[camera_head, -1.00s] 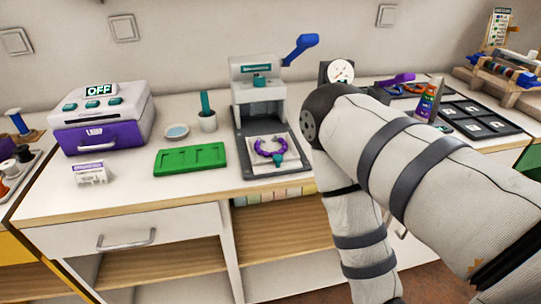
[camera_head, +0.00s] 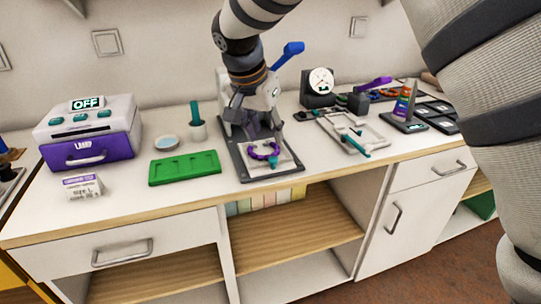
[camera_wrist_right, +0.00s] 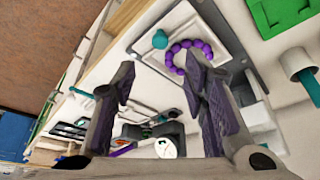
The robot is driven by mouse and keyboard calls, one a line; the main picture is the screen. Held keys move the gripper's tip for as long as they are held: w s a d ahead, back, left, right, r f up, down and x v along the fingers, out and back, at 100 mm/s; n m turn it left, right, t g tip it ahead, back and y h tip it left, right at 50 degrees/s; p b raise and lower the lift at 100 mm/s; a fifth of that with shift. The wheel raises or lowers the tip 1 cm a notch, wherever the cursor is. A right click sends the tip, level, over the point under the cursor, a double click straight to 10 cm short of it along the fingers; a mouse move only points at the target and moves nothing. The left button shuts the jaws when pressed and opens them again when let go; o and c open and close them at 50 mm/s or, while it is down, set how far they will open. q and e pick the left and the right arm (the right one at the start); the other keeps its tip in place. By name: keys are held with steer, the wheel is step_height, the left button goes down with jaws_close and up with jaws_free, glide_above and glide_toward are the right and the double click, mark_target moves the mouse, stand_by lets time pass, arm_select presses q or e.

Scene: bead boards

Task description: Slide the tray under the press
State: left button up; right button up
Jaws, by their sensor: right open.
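The press (camera_head: 224,92) stands at the back of the counter with its blue lever (camera_head: 289,53) raised. The pale tray (camera_head: 287,163), bearing a ring of purple beads (camera_head: 263,151) and a teal knob at its front, lies on the press's dark base in front of the press head. My right gripper (camera_head: 252,128) is open, pointing down just behind the bead ring and hiding much of the press. My left gripper is out of view.
A green board (camera_head: 184,168) and a teal-handled cup (camera_head: 197,130) are left of the press, with a purple-and-white machine (camera_head: 88,140) farther left. A dial gauge (camera_head: 320,82) and a light frame (camera_head: 352,132) are at right.

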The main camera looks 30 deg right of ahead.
mark_target(272, 159)
steer(key=x, duration=0.9)
steer(key=shift+a+f+b, duration=0.1)
steer(key=shift+a+b, duration=0.05)
steer(key=shift+b, duration=0.15)
jaws_close()
